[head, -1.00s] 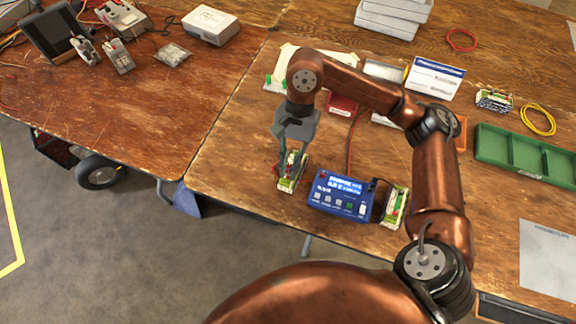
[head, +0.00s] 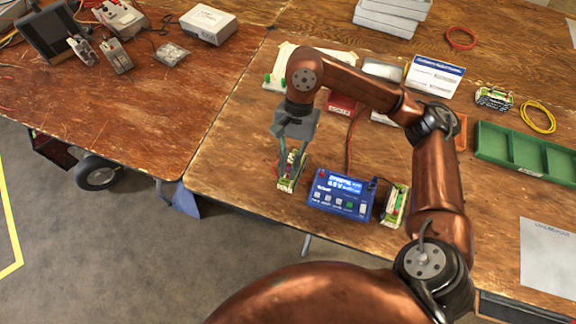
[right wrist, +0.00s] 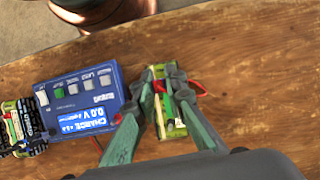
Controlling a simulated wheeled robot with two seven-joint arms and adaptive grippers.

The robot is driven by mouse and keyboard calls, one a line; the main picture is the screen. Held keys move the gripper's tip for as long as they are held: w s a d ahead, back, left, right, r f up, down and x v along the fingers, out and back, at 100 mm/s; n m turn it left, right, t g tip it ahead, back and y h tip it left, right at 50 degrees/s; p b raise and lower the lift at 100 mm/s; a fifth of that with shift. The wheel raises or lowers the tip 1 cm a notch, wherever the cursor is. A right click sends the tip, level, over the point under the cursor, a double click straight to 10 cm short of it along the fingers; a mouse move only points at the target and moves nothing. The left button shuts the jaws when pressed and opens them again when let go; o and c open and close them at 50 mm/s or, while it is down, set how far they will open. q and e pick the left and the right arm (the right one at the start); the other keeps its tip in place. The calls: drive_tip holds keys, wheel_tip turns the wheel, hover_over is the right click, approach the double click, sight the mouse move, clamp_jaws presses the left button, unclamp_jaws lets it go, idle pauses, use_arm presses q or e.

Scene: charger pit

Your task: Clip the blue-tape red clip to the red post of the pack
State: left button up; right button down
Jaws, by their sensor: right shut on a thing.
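My right gripper (head: 291,158) points down over a battery pack (head: 286,185) at the table's front edge. In the right wrist view its fingertips (right wrist: 163,76) are close together at the upper end of the pack (right wrist: 178,130). They are shut on a small red clip (right wrist: 159,86), partly hidden by the fingers. Another red piece (right wrist: 197,88) with a wire shows just right of the fingers. Whether the held clip touches the post is unclear, and I cannot make out blue tape. The blue charger (head: 340,194) stands beside the pack, its display lit. My left gripper is not in view.
A second pack (head: 394,206) stands right of the charger. A green tray (head: 528,152), a yellow cable coil (head: 537,118) and a white sheet (head: 548,255) lie to the right. A white card (head: 434,76) stands behind my right arm. Table left of the gripper is clear.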

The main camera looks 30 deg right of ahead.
drive_tip(key=c, duration=1.9)
unclamp_jaws()
drive_tip(key=shift+o, duration=1.1)
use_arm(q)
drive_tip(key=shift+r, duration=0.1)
use_arm(e)
drive_tip(key=shift+r, duration=0.15)
use_arm(q)
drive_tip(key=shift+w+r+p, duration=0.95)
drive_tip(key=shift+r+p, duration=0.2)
drive_tip(key=shift+p, duration=0.35)
use_arm(e)
drive_tip(key=shift+r, duration=3.65)
